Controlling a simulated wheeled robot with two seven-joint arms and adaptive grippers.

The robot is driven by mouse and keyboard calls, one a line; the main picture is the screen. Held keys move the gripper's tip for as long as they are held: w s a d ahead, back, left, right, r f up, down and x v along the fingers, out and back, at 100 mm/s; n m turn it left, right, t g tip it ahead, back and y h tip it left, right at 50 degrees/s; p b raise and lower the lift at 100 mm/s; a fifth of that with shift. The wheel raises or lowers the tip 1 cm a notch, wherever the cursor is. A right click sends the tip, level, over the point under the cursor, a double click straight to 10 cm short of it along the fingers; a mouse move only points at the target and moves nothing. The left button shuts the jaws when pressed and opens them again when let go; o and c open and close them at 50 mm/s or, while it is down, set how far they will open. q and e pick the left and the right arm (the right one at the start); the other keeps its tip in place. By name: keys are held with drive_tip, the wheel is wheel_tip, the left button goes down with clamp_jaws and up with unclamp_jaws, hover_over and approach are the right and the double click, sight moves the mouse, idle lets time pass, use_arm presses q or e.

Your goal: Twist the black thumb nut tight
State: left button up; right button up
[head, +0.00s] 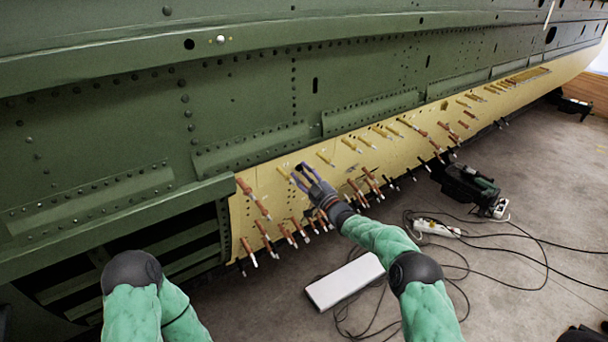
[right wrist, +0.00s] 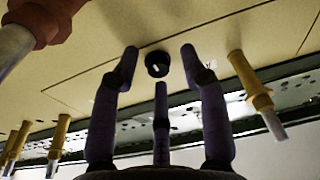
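The black thumb nut (right wrist: 157,63) is a small round dark knob with a light mark on its face. It sits on the yellow skin panel (right wrist: 215,55), which also shows in the head view (head: 275,195). My right gripper (right wrist: 159,66) has its fingers spread around the nut, one on each side and a third below. Gaps show between the side fingertips and the nut, so it is open. In the head view my right gripper (head: 301,174) is at the panel's upper left part, largely covering the nut area. My left gripper is out of view.
Several orange and yellow pin fasteners (head: 250,253) stick out of the panel. One yellow fastener (right wrist: 251,80) is close to the right of my fingers. A green fuselage skin (head: 120,120) is above. A white box (head: 345,281), cables and a black tool case (head: 468,185) lie on the floor.

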drive_tip(key=shift+d+r, duration=0.1)
drive_tip(key=shift+d, duration=0.05)
drive_tip(key=shift+s+d, duration=0.3)
drive_tip(key=shift+s, duration=0.05)
drive_tip(key=v, duration=1.1)
drive_tip(key=shift+a, duration=0.1)
